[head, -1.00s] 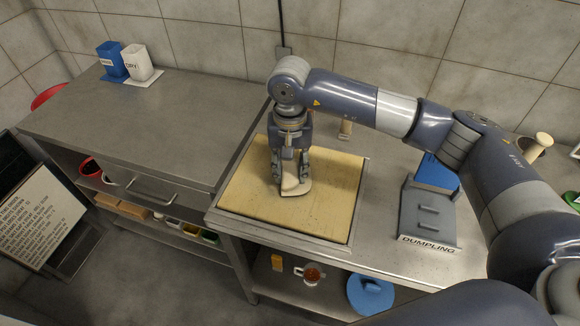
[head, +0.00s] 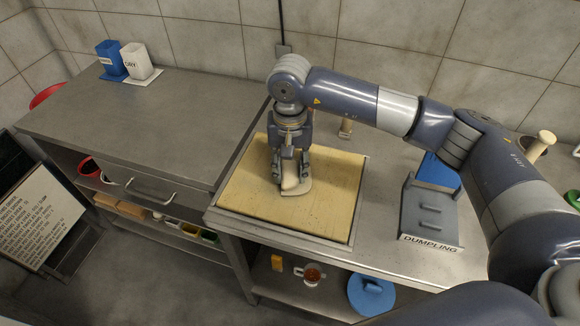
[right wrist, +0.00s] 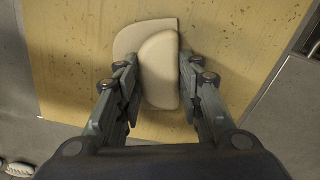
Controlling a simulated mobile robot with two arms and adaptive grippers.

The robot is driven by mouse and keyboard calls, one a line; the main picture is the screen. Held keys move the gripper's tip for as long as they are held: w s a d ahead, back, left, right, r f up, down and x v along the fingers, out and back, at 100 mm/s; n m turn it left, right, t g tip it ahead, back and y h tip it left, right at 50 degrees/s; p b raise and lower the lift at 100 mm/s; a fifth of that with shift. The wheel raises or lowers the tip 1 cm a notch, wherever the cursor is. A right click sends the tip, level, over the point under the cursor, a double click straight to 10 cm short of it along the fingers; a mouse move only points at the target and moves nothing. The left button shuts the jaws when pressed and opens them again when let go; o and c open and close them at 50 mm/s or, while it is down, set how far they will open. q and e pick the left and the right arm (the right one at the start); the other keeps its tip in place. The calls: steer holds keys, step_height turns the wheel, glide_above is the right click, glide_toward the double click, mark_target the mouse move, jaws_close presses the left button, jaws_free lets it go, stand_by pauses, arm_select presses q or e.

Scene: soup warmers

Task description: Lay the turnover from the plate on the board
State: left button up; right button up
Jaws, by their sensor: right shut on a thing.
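The turnover (right wrist: 160,72) is a pale, half-round piece between the fingers of my right gripper (right wrist: 156,76). A flatter pale part shows beneath it and to its left; I cannot tell whether this belongs to it. In the head view the turnover (head: 297,187) is low over the yellowish board (head: 330,205), at or very near its surface. My right gripper (head: 290,178) points down and is shut on it, hiding part of it. The board also fills most of the right wrist view (right wrist: 75,60). I cannot make out a plate. My left gripper is out of view.
A grey stand labelled DUMPLING (head: 430,215) is right of the board. The board around the gripper is clear.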

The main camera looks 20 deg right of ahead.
steer(key=shift+f, duration=0.1)
stand_by(0.7)
steer(key=o, duration=1.2)
steer(key=shift+o, duration=0.4)
steer(key=o, duration=0.5)
steer(key=shift+c, duration=0.2)
steer(key=shift+r+p, duration=1.2)
steer(key=shift+r, duration=2.35)
